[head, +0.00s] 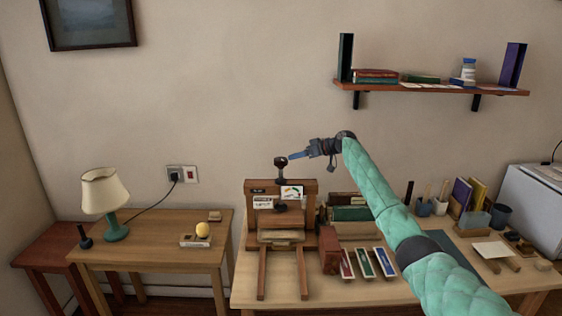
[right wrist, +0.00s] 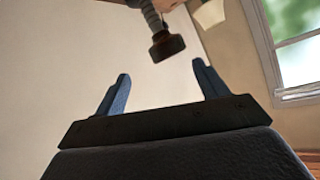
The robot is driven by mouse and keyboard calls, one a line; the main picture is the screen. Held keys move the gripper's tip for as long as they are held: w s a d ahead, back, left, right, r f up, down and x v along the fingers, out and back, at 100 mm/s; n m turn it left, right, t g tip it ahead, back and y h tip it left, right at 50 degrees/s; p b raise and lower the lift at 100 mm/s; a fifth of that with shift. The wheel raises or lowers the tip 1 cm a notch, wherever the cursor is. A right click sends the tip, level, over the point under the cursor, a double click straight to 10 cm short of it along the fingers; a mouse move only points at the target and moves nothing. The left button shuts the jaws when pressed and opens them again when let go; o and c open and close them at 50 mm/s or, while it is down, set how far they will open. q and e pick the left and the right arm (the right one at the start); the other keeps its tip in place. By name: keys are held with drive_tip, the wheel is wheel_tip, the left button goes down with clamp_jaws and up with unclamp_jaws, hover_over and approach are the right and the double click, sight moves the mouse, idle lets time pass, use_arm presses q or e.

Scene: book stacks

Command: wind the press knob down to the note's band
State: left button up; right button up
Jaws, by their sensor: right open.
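The wooden press (head: 308,187) stands on the right-hand table. Its dark knob (head: 280,162) tops a screw above the crossbeam. A small white note (head: 291,192) with coloured marks is on the press front; its band is too small to read. My right gripper (head: 291,157) is just right of the knob, at about its height, fingers pointing left at it. In the right wrist view, its two blue fingers (right wrist: 160,72) are apart and empty. A dark threaded screw with a brown end (right wrist: 167,46) shows beyond the fingertips. My left gripper is out of view.
Books (head: 350,213) lie right of the press, and red, green and blue-marked trays (head: 363,262) stand in front of them. A wall shelf (head: 430,88) hangs above right. A lamp (head: 104,195) stands on the left table. The wall space above the press is clear.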

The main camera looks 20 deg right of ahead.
sight(283, 159)
drive_tip(key=a+n+p, duration=0.1)
drive_tip(key=a, duration=0.1)
drive_tip(key=w+a+f+n+p, duration=0.1)
drive_tip(key=w+a+n+p, duration=0.1)
drive_tip(key=a, duration=0.1)
drive_tip(key=shift+w+a+f+n+g+y, duration=0.25)
drive_tip(key=shift+a+f+n+g+y, duration=0.05)
drive_tip(key=shift+n, duration=0.1)
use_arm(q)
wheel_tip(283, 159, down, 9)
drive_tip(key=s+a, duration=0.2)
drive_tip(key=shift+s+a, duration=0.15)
use_arm(e)
drive_tip(key=shift+x, duration=0.85)
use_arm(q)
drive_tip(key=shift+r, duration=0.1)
use_arm(e)
drive_tip(key=shift+f, duration=0.15)
drive_tip(key=c, duration=1)
